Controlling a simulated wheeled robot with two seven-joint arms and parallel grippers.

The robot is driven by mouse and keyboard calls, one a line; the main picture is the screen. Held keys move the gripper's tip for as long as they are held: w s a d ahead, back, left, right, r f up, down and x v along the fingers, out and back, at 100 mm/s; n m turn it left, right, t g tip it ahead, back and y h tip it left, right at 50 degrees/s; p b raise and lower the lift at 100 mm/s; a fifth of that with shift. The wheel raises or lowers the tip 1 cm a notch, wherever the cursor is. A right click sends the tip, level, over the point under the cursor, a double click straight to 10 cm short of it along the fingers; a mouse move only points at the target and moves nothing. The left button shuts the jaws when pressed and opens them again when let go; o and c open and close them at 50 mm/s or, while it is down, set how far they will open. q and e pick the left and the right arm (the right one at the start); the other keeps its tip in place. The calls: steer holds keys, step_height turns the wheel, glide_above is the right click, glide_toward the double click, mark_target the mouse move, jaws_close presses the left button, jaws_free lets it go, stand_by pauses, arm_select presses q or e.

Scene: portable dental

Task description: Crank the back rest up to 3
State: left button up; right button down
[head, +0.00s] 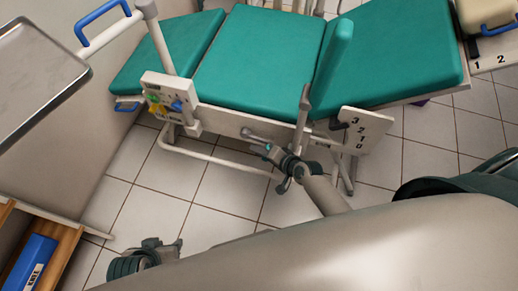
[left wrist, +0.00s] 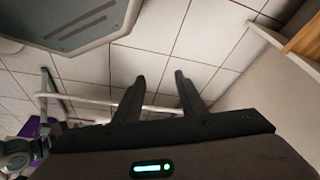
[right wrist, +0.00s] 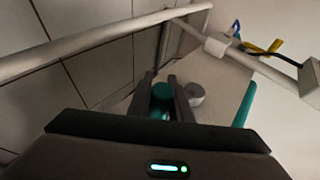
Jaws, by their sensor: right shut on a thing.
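The dental chair has teal cushions; the right-hand section (head: 395,50) appears to be the back rest. A white scale plate (head: 375,138) below it is marked 3, 2, 1, 0 downward. A dark pointer (head: 338,125) lies at its left edge, near the 3. My right gripper (head: 272,150) is at the chair's near side, below the seat frame. It is shut on a teal handle (right wrist: 161,98), beside a grey round knob (right wrist: 195,93); the handle's link to the crank is mostly hidden. My left gripper (head: 158,246) is open and empty over the floor (left wrist: 180,50).
A control box (head: 168,97) with coloured knobs sits on a post left of the seat. A metal tray (head: 35,75) is at upper left, and a wooden shelf with a blue box (head: 30,262) at lower left. A white tube rail (head: 215,160) runs under the chair.

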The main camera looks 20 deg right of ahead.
arm_select(q)
steer(key=shift+g+y, duration=0.3)
steer(key=shift+g, duration=0.3)
steer(key=shift+s+a+f+p, duration=0.1)
steer(key=shift+a+f+p, duration=0.3)
steer(key=shift+f, duration=0.5)
steer(key=shift+w+a+f+p, duration=0.1)
steer(key=shift+a+f+p, duration=0.1)
steer(key=shift+f+p, duration=0.55)
steer(key=shift+s+a+f+p, duration=0.1)
steer(key=shift+a+f+p, duration=0.25)
steer(key=shift+f, duration=0.7)
arm_select(e)
steer(key=shift+s+d+r, duration=0.1)
steer(key=shift+d+r, duration=0.2)
steer(key=shift+r, duration=0.1)
steer(key=c, duration=1.6)
jaws_free()
steer(key=shift+d, duration=0.1)
arm_select(q)
steer(key=shift+d+r, duration=0.1)
arm_select(e)
steer(key=shift+r, duration=0.1)
